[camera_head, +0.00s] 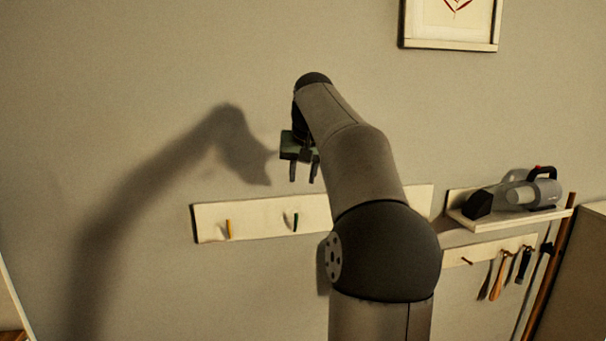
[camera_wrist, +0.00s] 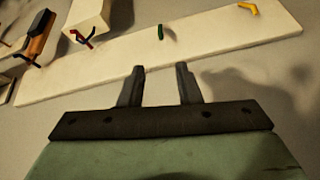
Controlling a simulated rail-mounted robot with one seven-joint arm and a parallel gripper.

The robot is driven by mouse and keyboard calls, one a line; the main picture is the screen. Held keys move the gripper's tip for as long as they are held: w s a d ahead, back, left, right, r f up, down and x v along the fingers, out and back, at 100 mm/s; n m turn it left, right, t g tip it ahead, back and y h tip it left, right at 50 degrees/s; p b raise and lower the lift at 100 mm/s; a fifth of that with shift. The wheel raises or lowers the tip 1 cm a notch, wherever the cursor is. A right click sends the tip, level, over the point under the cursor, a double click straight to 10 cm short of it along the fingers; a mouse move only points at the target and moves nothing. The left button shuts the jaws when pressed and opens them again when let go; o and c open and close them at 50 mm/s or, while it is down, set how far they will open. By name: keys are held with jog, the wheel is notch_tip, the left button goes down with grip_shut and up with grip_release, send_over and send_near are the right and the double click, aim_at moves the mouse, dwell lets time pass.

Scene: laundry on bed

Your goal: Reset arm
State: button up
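My gripper (camera_head: 303,180) hangs at the end of my raised arm, in front of the wall, with its fingers pointing down. In the wrist view my gripper (camera_wrist: 160,85) shows two dark fingers set apart with bare wall between them. It is open and holds nothing. The fingertips appear above the pale hook board (camera_head: 262,216) in the head view, and near the board's edge (camera_wrist: 110,84) in the wrist view.
The board has a yellow hook (camera_head: 228,229) and a green hook (camera_head: 295,222). At right a shelf (camera_head: 520,216) holds a handheld vacuum (camera_head: 535,190), with several tools hanging below. A picture frame (camera_head: 450,43) hangs above. Bare wall lies to the left.

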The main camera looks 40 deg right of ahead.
dwell(0.4)
jog(key=s+a+f+n+g, duration=0.1)
jog(key=a+f+n, duration=0.1)
jog(key=a+f, duration=0.5)
jog(key=s+a+f+n+g, duration=0.15)
jog(key=a+f, duration=0.25)
jog(key=a, duration=0.8)
jog(key=s+a+f+n+y, duration=0.1)
jog(key=s+a+f+n, duration=0.1)
jog(key=s+a+f, duration=0.5)
jog(key=s+a+f+n+g+y+b, duration=0.1)
jog(key=s+a+f+n, duration=0.1)
jog(key=s+a+f, duration=0.5)
jog(key=s+f, duration=0.5)
jog(key=s, duration=0.3)
jog(key=shift+a+f+y, duration=0.25)
jog(key=shift+f+y, duration=0.05)
jog(key=shift+f, duration=0.1)
jog(key=shift+w+d, duration=0.1)
